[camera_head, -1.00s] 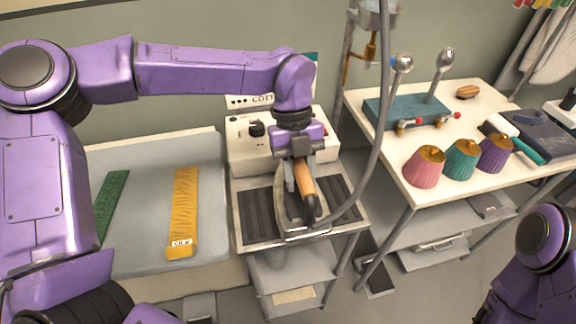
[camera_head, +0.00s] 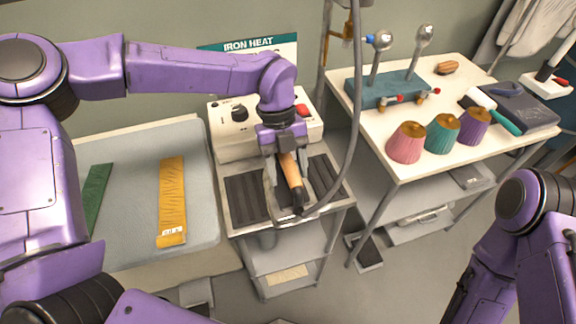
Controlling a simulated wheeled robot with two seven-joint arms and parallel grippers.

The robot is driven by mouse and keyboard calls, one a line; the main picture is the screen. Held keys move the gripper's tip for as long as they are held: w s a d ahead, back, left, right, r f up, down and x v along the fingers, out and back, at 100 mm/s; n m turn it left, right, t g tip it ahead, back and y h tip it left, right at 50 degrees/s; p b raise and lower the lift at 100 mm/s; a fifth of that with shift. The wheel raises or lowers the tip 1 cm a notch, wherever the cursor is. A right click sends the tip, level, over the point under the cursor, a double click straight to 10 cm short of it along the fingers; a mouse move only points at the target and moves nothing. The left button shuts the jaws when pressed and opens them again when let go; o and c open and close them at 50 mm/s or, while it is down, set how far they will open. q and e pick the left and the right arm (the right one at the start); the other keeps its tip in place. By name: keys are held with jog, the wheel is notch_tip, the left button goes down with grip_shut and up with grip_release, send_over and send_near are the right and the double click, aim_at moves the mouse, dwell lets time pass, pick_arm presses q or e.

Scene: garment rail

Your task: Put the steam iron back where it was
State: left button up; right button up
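The steam iron (camera_head: 298,198), with a wooden handle and black end, is on the ribbed metal stand (camera_head: 240,229) in the middle of the head view. Its body is partly hidden under the handle and my gripper. My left gripper (camera_head: 287,168) points down with its fingers on either side of the wooden handle. Whether they press on it is too small to tell. A grey hose (camera_head: 357,110) runs from above down to the iron. My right arm is at the lower right, and dark parts at its lower end (camera_head: 458,297) do not show the finger state.
A white control box (camera_head: 232,145) stands behind the iron. To the left, a padded board (camera_head: 130,205) bears a green strip (camera_head: 97,195) and a yellow strip (camera_head: 172,195). To the right, a white table (camera_head: 400,170) holds pink, teal and purple shades (camera_head: 443,132) and tools.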

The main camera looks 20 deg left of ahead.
pick_arm(q)
jog(key=shift+r, duration=0.2)
jog(key=b+v, duration=0.1)
jog(key=v, duration=1)
jog(key=shift+w+a+r+b, duration=0.1)
jog(key=shift+w+r+b, duration=0.05)
jog(key=shift+r+b, duration=0.25)
